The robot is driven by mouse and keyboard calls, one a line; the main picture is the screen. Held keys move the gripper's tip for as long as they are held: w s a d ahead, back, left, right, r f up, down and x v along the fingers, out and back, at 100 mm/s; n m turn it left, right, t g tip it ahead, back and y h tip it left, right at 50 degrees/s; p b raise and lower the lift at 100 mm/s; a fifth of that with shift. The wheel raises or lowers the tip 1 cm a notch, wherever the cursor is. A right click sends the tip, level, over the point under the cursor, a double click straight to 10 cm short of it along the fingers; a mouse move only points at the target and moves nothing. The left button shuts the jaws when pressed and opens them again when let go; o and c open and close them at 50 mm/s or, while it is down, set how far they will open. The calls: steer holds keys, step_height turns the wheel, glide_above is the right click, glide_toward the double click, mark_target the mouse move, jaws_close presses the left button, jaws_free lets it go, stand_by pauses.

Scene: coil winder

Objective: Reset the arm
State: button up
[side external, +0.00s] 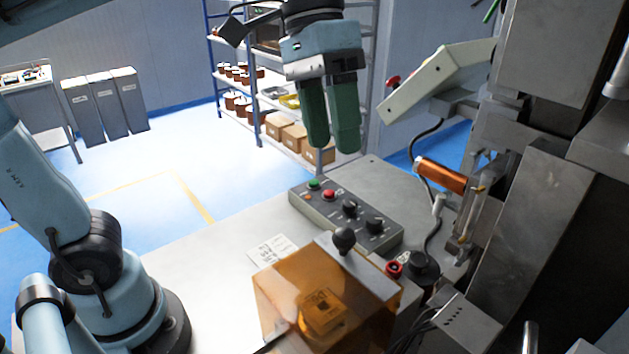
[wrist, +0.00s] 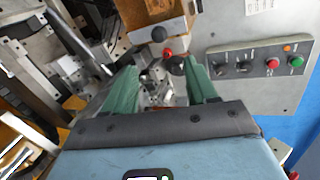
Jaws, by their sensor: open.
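My gripper (side external: 331,146) hangs above the grey worktable (side external: 225,245), with its two green fingers pointing down. It is open and holds nothing. It is apart from everything below it in the side external view. In the wrist view the green fingers of my gripper (wrist: 165,88) stand apart, with parts of the machine showing between them. The coil winder (side external: 500,170) stands at the right, with a copper-coloured coil (side external: 445,175) on it.
A control box (side external: 345,215) with buttons and knobs lies below my gripper. An orange transparent cover (side external: 280,300) with a black knob (side external: 344,238) stands at the front. A tilted panel (side external: 425,85) juts out at the right. A shelf rack (side external: 262,110) stands behind.

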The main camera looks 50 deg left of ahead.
steer(key=a+f+n+t+y, duration=0.1)
steer(key=a+f+t+y, duration=0.2)
steer(key=a+f+t, duration=0.4)
steer(key=w+a+f, duration=0.1)
steer(key=a+f, duration=0.4)
steer(key=f, duration=0.4)
steer(key=shift+f+n+t+y, duration=0.2)
steer(key=shift+n+t+y, duration=0.2)
steer(key=shift+s, duration=0.1)
